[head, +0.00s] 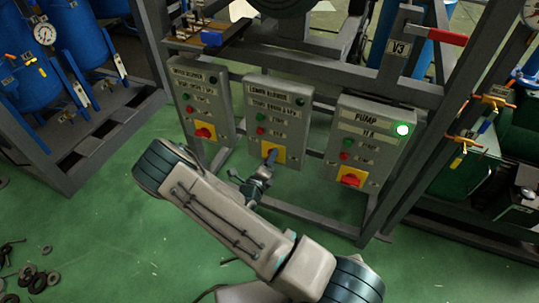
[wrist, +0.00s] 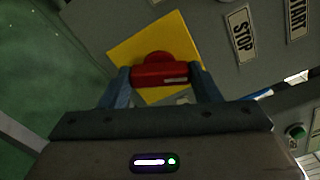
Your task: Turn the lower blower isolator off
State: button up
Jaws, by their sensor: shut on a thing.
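The lower blower box (head: 271,100) is the middle one of three grey boxes on the frame. Its isolator has a yellow plate (head: 279,154), which my gripper (head: 266,168) partly covers in the head view. In the wrist view the red handle (wrist: 160,70) sits on the yellow plate (wrist: 128,47), at a slant to the plate's edges. My gripper (wrist: 163,86) has one finger at each end of the handle and is shut on it. The lamp (head: 300,101) on this box looks dark.
The upper blower box (head: 205,92) hangs to the left, and the pump box (head: 366,140) with its lit green lamp to the right. Both have red isolator handles on yellow plates. Grey frame bars run around the boxes.

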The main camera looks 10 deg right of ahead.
jog(key=n+p, duration=0.2)
jog(key=n, duration=0.2)
jog(key=shift+s+n, duration=0.1)
jog(key=shift+n, duration=0.3)
jog(key=shift+f, duration=0.1)
dwell(0.3)
jog(key=o, duration=1)
jog(key=v, duration=1.3)
jog(key=shift+s+a, duration=0.25)
jog(key=shift+s, duration=0.1)
